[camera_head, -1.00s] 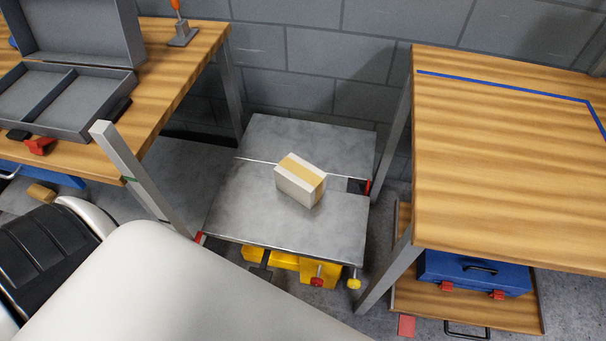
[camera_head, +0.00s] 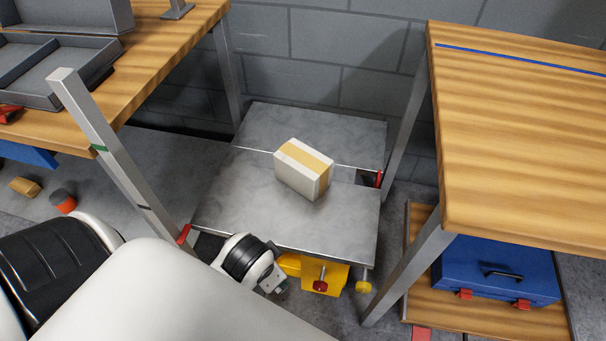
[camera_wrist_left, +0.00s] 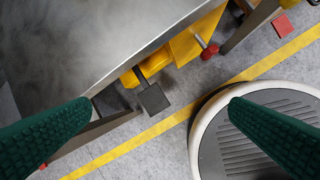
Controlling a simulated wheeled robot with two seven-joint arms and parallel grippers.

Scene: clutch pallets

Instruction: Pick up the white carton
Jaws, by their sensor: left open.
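The white carton (camera_head: 293,183), with a tan band across it, sits on a grey metal platform (camera_head: 245,215) between two wooden benches in the head view. It is not in the left wrist view. My left wrist shows at the platform's front edge in the head view, low and in front of the carton, with the fingers mostly hidden. In the left wrist view my left gripper (camera_wrist_left: 160,105) is open, its two green fingers wide apart with nothing between them. The platform's edge (camera_wrist_left: 140,55) lies beyond them. My right gripper is in neither view.
A metal post (camera_head: 110,150) stands left of the platform by the left bench (camera_head: 160,55). The right bench (camera_head: 520,140) has a blue toolbox (camera_head: 495,275) on its lower shelf. Yellow parts with a red knob (camera_head: 320,286) stick out under the platform's front. The platform around the carton is clear.

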